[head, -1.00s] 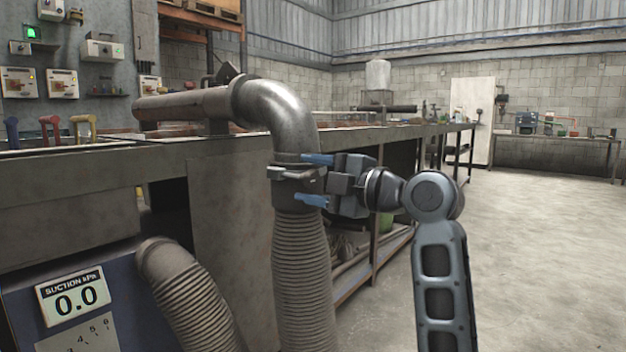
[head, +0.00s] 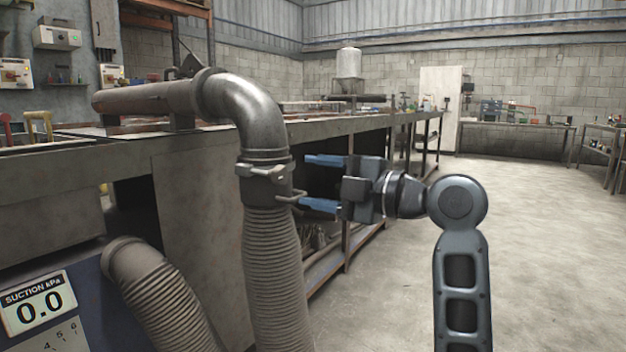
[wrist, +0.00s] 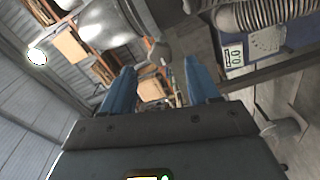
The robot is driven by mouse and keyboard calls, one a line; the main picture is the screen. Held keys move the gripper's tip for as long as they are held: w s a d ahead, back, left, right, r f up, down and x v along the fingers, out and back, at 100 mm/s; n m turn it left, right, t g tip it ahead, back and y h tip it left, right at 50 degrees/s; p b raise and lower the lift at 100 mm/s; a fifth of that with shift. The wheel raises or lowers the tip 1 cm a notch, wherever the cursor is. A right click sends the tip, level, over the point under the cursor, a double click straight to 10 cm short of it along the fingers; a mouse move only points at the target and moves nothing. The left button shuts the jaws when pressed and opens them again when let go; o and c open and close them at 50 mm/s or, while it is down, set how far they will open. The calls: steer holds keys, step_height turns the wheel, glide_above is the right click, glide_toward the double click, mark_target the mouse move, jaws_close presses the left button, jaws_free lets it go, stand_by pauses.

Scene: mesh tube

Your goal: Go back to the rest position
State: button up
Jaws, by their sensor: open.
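My gripper (head: 322,183) is open and empty in the head view, its two blue fingers pointing left. It is just right of the clamp (head: 266,171) where the ribbed hose (head: 273,270) meets the metal elbow pipe (head: 243,106). The clamp's lever reaches right, close to the lower finger; I cannot tell whether they touch. In the wrist view, the open gripper (wrist: 160,80) shows both blue fingers apart with nothing between them, and the metal elbow (wrist: 92,22) is at the top left.
The workbench (head: 200,150) runs along the left, with a shelf beneath. A suction unit (head: 90,300) reading 0.0, with a second ribbed hose (head: 160,290), stands at lower left. The concrete floor (head: 540,240) on the right is clear.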

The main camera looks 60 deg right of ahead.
stand_by(0.4)
steer(key=s+a+f+m+g+h, duration=0.15)
steer(key=a+f+m, duration=0.4)
steer(key=f, duration=0.55)
steer(key=s+a+f+m+g+h, duration=0.1)
steer(key=s+a+f+m+h, duration=0.15)
steer(key=a+f+m, duration=0.55)
steer(key=s+a+f+m+y, duration=0.1)
steer(key=s+a+f, duration=0.2)
steer(key=s, duration=0.5)
steer(key=s+a+f+y, duration=0.1)
steer(key=s+a+f, duration=0.25)
steer(key=s, duration=0.55)
steer(key=s+a+f+m+y, duration=0.15)
steer(key=s+a, duration=0.25)
steer(key=s, duration=0.4)
step_height(320, 180, up, 30)
steer(key=p, duration=3.1)
steer(key=shift+s+d+r+g, duration=0.15)
steer(key=shift+s+r+g, duration=0.05)
steer(key=shift+g, duration=0.15)
steer(key=shift+c, duration=0.3)
